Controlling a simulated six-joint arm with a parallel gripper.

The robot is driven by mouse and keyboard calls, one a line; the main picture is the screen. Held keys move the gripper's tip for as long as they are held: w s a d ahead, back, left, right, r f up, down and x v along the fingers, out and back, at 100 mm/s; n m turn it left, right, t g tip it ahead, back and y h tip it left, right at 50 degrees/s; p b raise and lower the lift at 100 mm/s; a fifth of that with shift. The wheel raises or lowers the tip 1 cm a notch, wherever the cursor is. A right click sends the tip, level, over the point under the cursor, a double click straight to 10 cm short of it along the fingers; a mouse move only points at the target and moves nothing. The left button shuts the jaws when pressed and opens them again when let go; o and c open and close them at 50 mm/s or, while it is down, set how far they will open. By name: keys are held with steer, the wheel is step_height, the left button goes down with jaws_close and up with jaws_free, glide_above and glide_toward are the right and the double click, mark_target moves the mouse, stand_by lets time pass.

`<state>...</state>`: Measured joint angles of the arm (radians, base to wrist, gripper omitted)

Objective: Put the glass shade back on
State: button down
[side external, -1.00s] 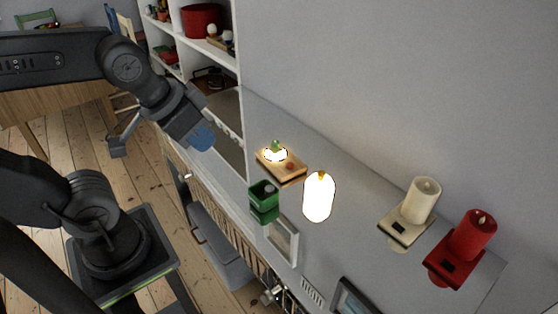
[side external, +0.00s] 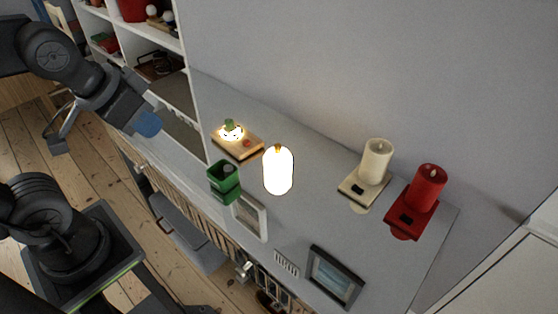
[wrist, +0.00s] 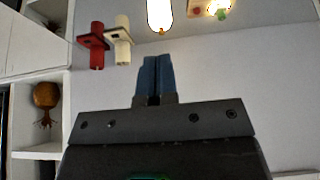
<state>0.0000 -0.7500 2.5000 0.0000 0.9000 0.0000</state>
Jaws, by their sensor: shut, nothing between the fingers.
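A glowing white capsule-shaped shade (side external: 278,172) with a small brass-coloured top stands on the grey cabinet top; its glare hides detail. Left of it, apart, a wooden base (side external: 240,150) carries a bright glowing bulb (side external: 231,133), with a small green piece above and a red knob. In the wrist view the shade (wrist: 160,14) and the bulb (wrist: 218,8) show at the top edge, partly cut off. My gripper (side external: 147,123) is in the air left of the wooden base, apart from everything. Its blue fingers (wrist: 154,78) are shut and empty.
A green box (side external: 223,182) and a white frame (side external: 250,218) stand in front of the shade. A cream candle (side external: 376,162) and red candle (side external: 428,186) stand to the right. A dark picture frame (side external: 335,276) is at the front. White shelves (side external: 155,45) rise behind my gripper.

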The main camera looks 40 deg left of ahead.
steer(key=c, duration=1.8)
jaws_free()
steer(key=o, duration=1.6)
steer(key=shift+o, duration=0.2)
steer(key=m+g+y, duration=0.2)
steer(key=m+g, duration=0.4)
steer(key=m, duration=1.2)
glide_above(278, 145)
steer(key=d, duration=0.2)
step_height(278, 145, down, 10)
steer(key=f, duration=0.5)
steer(key=a+f, duration=0.1)
steer(key=f, duration=0.2)
steer(key=shift+s+f, duration=0.15)
steer(key=shift+a+f, duration=0.2)
steer(key=shift+f, duration=0.65)
steer(key=shift+a+f, duration=0.15)
steer(key=shift+f, duration=0.75)
steer(key=shift+a+f, duration=0.2)
steer(key=shift+f, duration=0.65)
